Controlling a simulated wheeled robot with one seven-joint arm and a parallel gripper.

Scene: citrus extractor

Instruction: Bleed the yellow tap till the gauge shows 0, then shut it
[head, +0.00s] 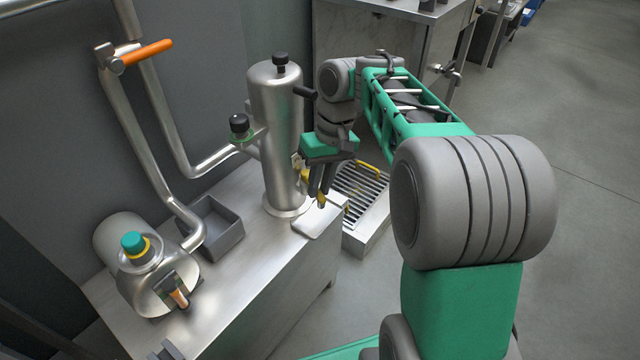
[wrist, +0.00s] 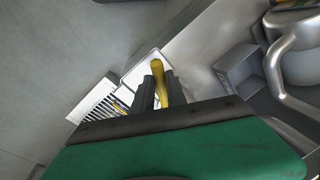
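The yellow tap (head: 321,201) is low on the front of the upright steel cylinder (head: 275,100), mostly hidden by my gripper in the head view. My gripper (head: 318,190) points down in front of the cylinder. In the wrist view, the yellow tap lever (wrist: 157,69) lies between the two dark fingers (wrist: 162,92), which seem to touch it on both sides. The lever's tip sticks out past the fingertips, above a pale plate. I cannot make out a gauge face or reading in either view.
A slatted drain tray (head: 361,190) with a yellow handle is right of the bench (head: 235,285). A grey bin (head: 213,228), a teal-capped steel unit (head: 135,250) and an orange-handled pipe valve (head: 145,53) are to the left. Open floor lies right.

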